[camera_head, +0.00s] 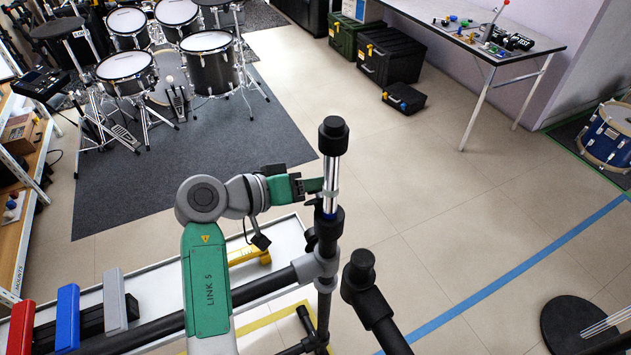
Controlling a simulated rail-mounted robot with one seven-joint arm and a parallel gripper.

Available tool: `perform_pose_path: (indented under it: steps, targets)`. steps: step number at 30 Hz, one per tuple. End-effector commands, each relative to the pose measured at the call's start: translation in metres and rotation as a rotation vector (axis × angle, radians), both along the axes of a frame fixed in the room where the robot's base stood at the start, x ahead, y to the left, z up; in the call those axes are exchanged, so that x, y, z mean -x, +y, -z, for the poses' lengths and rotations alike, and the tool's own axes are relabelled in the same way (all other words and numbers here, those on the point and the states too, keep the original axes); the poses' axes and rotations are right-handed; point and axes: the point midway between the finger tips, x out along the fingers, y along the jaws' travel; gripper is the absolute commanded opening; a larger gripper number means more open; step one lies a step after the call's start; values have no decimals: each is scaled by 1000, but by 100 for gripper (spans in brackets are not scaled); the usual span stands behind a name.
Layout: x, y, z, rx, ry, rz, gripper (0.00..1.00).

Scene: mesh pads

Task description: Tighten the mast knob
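The mast stands upright in front of me: a chrome tube (331,188) with a black cap (333,136) on top and a black collar (329,220) below. A small dark part that may be the mast knob (310,238) sticks out on the collar's left side; it is too small to be sure. My gripper (314,189), green and dark, comes in from the left and its tip is at the chrome tube, above the collar. I cannot tell whether the fingers touch the tube or are open or shut.
A black rail (265,286) runs left from the mast, bearing red (21,328), blue (67,318) and grey (115,302) blocks. A second black post (361,268) stands close right. A white table (158,290) with a yellow object (249,256) lies below. Drums (207,62) stand behind.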

Motion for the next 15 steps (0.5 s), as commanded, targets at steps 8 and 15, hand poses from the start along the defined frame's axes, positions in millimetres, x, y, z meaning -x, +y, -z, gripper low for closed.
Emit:
perform_pose_path:
  steps: [8,15]
  targets:
    - [0,-1,4,42,-16,48,14]
    - [-1,-1,9,155,-71,173,14]
